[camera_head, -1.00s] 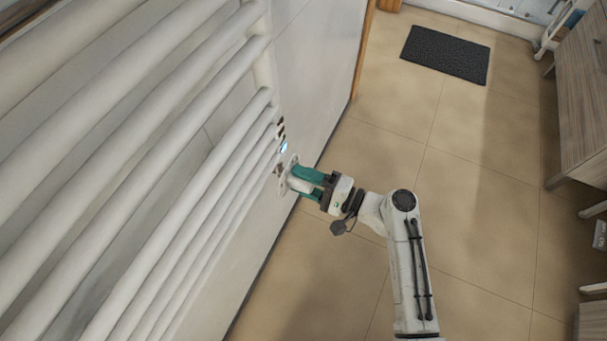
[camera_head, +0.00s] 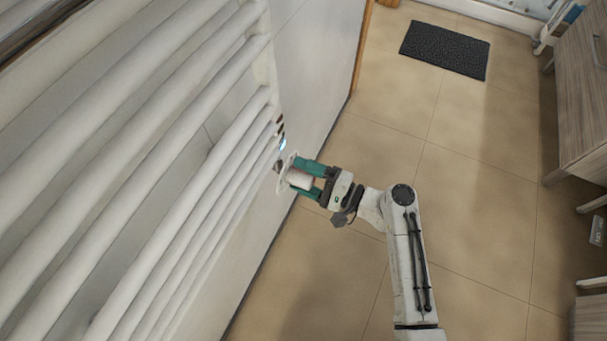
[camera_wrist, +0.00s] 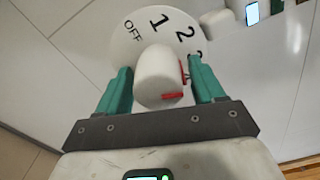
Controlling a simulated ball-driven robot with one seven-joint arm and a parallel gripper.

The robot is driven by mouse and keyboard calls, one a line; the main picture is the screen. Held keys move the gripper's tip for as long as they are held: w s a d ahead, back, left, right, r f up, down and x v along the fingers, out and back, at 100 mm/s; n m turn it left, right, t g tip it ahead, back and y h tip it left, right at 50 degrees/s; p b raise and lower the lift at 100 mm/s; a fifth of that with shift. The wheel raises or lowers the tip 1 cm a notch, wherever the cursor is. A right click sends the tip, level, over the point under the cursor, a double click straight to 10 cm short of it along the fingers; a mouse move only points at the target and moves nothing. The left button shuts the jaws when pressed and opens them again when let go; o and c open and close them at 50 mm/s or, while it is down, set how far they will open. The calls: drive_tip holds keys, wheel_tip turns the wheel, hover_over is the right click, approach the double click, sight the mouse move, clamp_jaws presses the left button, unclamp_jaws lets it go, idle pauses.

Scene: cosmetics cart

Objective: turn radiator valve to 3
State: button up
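The radiator valve is a white round knob (camera_wrist: 158,75) with red marks on its right and lower right side. Behind it is a white dial plate (camera_wrist: 128,50) with OFF, 1 and 2 readable; the rest of the scale is cut off by my right finger. My gripper (camera_wrist: 162,78) has teal fingers on both sides of the knob, with what look like narrow gaps, so it seems open around it. Whether a finger touches the knob is hard to tell. In the head view, the knob (camera_head: 299,179) sits between the fingers of my gripper (camera_head: 307,178) at the radiator's lower end.
The white radiator (camera_head: 150,135) with several bars fills the left, close beside my gripper. The white wall (camera_head: 318,75) runs behind it. The tiled floor (camera_head: 460,200) is clear. A dark mat (camera_head: 445,50) lies at the back and a wooden cabinet (camera_head: 580,95) stands at right.

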drive_tip(key=shift+s, duration=0.1)
drive_tip(key=p+v, duration=0.1)
drive_tip(key=v, duration=0.9)
drive_tip(key=shift+s+d, duration=0.1)
drive_tip(key=shift+d, duration=0.2)
drive_tip(key=s+d+f+n+g+h, duration=0.2)
drive_tip(key=s+d+f+n+h, duration=0.1)
drive_tip(key=s+d+h, duration=0.4)
drive_tip(key=s+d+f+n+g+h, duration=0.3)
drive_tip(key=s+d+f+h, duration=0.1)
drive_tip(key=s, duration=0.5)
drive_tip(key=s+d+r+n+h+p, duration=0.1)
drive_tip(key=s+d+r+h, duration=0.55)
drive_tip(key=d, duration=0.35)
drive_tip(key=r+p, duration=1.5)
drive_tip(key=shift+s+a+r, duration=0.3)
drive_tip(key=shift+s+r, duration=0.05)
drive_tip(key=shift+r, duration=0.05)
